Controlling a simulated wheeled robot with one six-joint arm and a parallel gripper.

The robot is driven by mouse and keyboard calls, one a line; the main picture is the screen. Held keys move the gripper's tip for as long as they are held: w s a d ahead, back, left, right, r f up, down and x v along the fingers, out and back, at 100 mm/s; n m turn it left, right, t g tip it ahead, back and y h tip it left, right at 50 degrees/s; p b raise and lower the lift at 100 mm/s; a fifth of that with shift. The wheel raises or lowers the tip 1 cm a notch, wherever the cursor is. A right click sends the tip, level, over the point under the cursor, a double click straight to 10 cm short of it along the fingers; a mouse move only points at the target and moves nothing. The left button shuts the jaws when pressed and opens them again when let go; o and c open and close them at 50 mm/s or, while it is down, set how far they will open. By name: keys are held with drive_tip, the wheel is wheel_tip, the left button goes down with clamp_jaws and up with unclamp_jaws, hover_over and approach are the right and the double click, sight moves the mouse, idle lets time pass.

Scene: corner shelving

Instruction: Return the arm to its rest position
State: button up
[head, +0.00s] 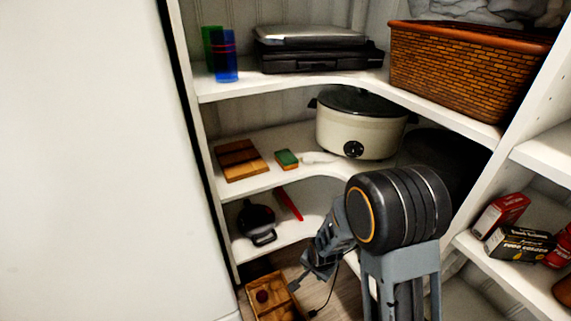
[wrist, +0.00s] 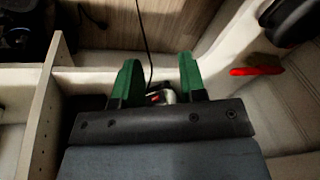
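My arm (head: 395,210) reaches down in front of the corner shelving in the head view. My gripper (head: 302,284) is low, near a wooden box on the floor, and its fingers are small there. In the wrist view my gripper (wrist: 160,82) shows two green fingertips set well apart, with a clear gap between them. It is open, and nothing is gripped. A small grey and red item, too unclear to name, shows beyond the gap.
The wooden box (head: 285,308) stands on the floor. A black pan (head: 257,222) and a red item (head: 289,204) lie on the low shelf. A cream slow cooker (head: 350,138) stands on the middle shelf. A wicker basket (head: 455,68) is above. Boxes (head: 518,243) stand right.

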drive_tip(key=s+d+r+n+p, duration=0.2)
drive_tip(key=s+r+p, duration=0.1)
drive_tip(key=r, duration=1)
drive_tip(key=s+d+r+n+p, duration=0.3)
drive_tip(key=r+p, duration=0.3)
drive_tip(key=r, duration=0.7)
drive_tip(key=s+d+r+n+p, duration=0.2)
drive_tip(key=s+r+p, duration=0.2)
drive_tip(key=r, duration=0.9)
drive_tip(key=shift+s+d+r+n+t+h+p, duration=0.2)
drive_tip(key=shift+n+t+h+p, duration=0.1)
drive_tip(key=shift+t, duration=0.1)
